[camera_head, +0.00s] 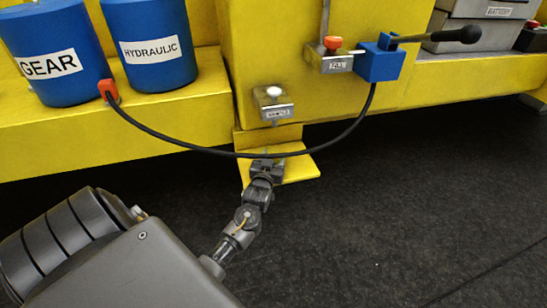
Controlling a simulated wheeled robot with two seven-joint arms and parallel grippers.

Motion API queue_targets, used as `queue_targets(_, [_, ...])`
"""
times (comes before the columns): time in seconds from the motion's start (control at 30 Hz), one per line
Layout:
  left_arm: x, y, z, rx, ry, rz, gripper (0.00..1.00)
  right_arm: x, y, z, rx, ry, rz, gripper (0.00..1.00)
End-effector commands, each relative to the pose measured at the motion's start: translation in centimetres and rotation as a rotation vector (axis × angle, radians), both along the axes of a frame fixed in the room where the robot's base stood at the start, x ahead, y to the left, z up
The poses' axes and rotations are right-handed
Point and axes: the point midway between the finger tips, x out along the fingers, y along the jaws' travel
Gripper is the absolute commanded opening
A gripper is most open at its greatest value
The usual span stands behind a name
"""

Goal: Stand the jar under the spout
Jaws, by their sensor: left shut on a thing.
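I see no jar in this view, and nothing that I can clearly tell is a spout. My left gripper (264,163) reaches in from the lower left and is small in the picture. It is shut at the low middle of a black hose (180,143), in front of a yellow foot plate. The hose hangs in a curve from a red fitting (109,90) on the blue GEAR drum (52,50) to a blue block (379,61) with a black-handled lever (440,36). My right gripper is not in view.
A blue HYDRAULIC drum (150,45) stands beside the GEAR drum on a yellow ledge (180,112). A red-knobbed block (330,58) and a white-knobbed block (273,103) sit on the yellow frame. A grey BATTERY box (490,25) is at upper right. Dark floor (420,200) is clear at right.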

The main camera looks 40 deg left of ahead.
Motion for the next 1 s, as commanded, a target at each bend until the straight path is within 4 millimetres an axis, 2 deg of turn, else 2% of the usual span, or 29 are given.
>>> queue_targets(0.03, [0.0, 0.0, -0.2, 0.0, 0.0, 0.0, 0.28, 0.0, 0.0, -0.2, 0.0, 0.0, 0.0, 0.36])
queue_targets(0.07, [0.0, 0.0, -0.3, 0.0, 0.001, 0.0, 0.55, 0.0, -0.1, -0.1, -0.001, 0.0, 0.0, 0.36])
queue_targets(0.23, [0.0, 0.0, -0.2, 0.0, 0.001, 0.0, 0.76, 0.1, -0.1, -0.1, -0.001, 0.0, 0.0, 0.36])
queue_targets(0.57, [0.0, 0.0, 0.3, 0.0, -0.001, 0.0, 0.76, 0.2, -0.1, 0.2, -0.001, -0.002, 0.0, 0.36])
queue_targets(0.67, [-1.1, -0.5, 0.0, -0.001, 0.0, 0.0, 0.76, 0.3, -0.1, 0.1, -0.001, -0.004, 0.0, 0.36])
queue_targets(1.0, [-7.5, -3.5, 0.0, -0.001, 0.002, 0.0, 0.76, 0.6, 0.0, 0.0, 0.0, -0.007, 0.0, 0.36])
